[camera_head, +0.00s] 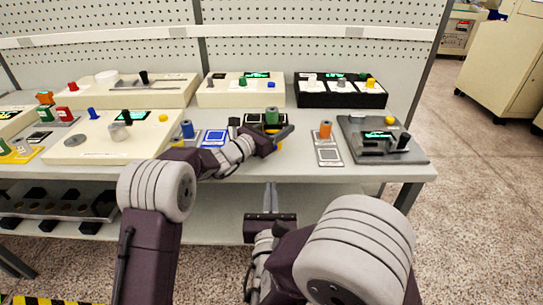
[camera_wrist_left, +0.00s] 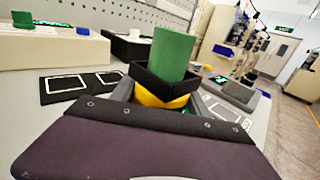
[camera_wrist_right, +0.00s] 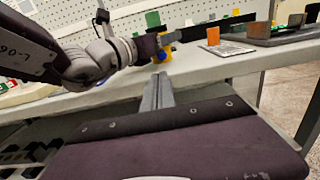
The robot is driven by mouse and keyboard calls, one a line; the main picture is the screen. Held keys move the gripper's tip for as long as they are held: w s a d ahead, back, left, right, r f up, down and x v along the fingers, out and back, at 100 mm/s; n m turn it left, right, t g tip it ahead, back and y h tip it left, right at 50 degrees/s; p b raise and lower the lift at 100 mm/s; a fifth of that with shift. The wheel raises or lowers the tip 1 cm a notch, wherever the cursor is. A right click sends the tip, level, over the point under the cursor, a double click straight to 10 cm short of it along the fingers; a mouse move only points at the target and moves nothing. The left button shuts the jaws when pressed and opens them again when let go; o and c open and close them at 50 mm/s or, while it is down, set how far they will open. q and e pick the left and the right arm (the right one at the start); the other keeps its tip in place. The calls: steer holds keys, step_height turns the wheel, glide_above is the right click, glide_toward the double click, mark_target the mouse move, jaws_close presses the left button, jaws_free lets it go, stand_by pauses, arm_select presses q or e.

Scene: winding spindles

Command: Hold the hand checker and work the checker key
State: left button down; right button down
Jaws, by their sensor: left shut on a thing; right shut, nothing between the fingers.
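The hand checker, a black square cup (camera_wrist_left: 160,82) over a yellow part (camera_wrist_left: 160,98), is between the fingers of my left gripper (camera_head: 280,133). A green spindle (camera_wrist_left: 173,52) stands upright in the cup. My left gripper is shut on the checker above the table's front part. In the right wrist view the checker's yellow body (camera_wrist_right: 166,50) shows with a small blue part (camera_wrist_right: 157,58), possibly the key; most is hidden by the gripper. My right gripper (camera_head: 270,186) is shut and empty, apart from the checker and below it, in front of the table edge.
An orange spindle (camera_head: 325,130) stands on a grey card right of my left gripper. A dark grey device (camera_head: 362,148) sits at the table's right end. Cream (camera_head: 240,95) and black (camera_head: 340,97) consoles line the back. A blue spindle (camera_head: 187,129) stands left of the gripper.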

mark_target(271, 158)
arm_select(q)
steer(key=shift+f, duration=0.15)
arm_select(e)
steer(key=w, duration=1.3)
steer(key=shift+w+r, duration=0.15)
steer(key=shift+w, duration=0.25)
steer(key=shift+w+d, duration=0.1)
steer(key=shift+w, duration=0.9)
arm_select(q)
steer(key=shift+s+d, duration=0.1)
steer(key=shift+f, duration=0.1)
arm_select(e)
steer(key=shift+s, duration=0.25)
steer(key=s, duration=1.3)
steer(key=shift+s, duration=0.35)
